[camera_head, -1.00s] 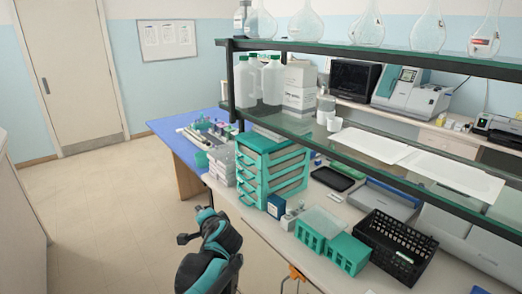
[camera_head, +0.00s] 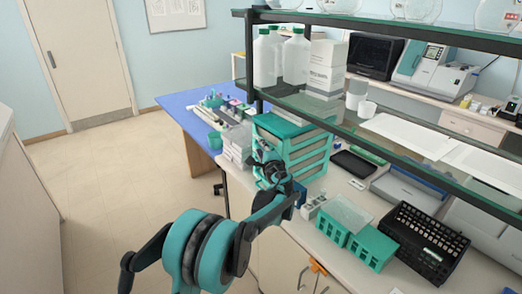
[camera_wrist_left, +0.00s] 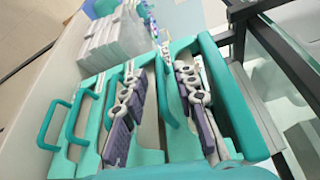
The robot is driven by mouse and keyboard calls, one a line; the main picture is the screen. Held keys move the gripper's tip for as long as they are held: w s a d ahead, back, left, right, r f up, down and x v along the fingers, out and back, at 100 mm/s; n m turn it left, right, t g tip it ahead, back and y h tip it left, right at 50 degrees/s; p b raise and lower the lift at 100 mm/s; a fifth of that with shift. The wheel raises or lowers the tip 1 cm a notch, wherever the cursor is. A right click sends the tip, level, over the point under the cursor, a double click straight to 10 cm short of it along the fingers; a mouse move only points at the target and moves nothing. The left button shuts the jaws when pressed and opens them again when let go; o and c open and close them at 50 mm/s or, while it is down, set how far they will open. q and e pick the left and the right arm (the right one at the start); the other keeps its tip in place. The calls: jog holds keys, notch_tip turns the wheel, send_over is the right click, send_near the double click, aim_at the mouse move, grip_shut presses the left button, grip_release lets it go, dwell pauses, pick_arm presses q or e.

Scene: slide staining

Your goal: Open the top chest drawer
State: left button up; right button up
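The teal and grey drawer chest (camera_head: 300,150) stands at the left end of the bench, its drawer fronts facing the near side. All its drawers look shut. My left gripper (camera_head: 268,168) is in front of its upper drawers and hides part of them. In the left wrist view, the fingers of my left gripper (camera_wrist_left: 160,112) are apart, one on each side of a teal handle (camera_wrist_left: 168,88), apparently the top drawer's. I cannot tell whether they touch it. Lower drawer handles (camera_wrist_left: 48,125) show to the left. My right gripper is out of view.
A glass shelf (camera_head: 310,112) with bottles passes above and behind the chest. White boxes (camera_head: 236,142) stand left of it. Teal racks (camera_head: 370,247) and a black basket (camera_head: 430,240) lie to its right. The floor on the left is clear.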

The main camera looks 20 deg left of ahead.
pick_arm(q)
jog(key=shift+w+a, duration=0.25)
jog(key=shift+w, duration=0.15)
grip_shut()
jog(key=s+a, duration=1.1)
jog(key=s, duration=0.4)
jog(key=shift+a+p, duration=0.35)
jog(key=shift+s, duration=0.1)
grip_release()
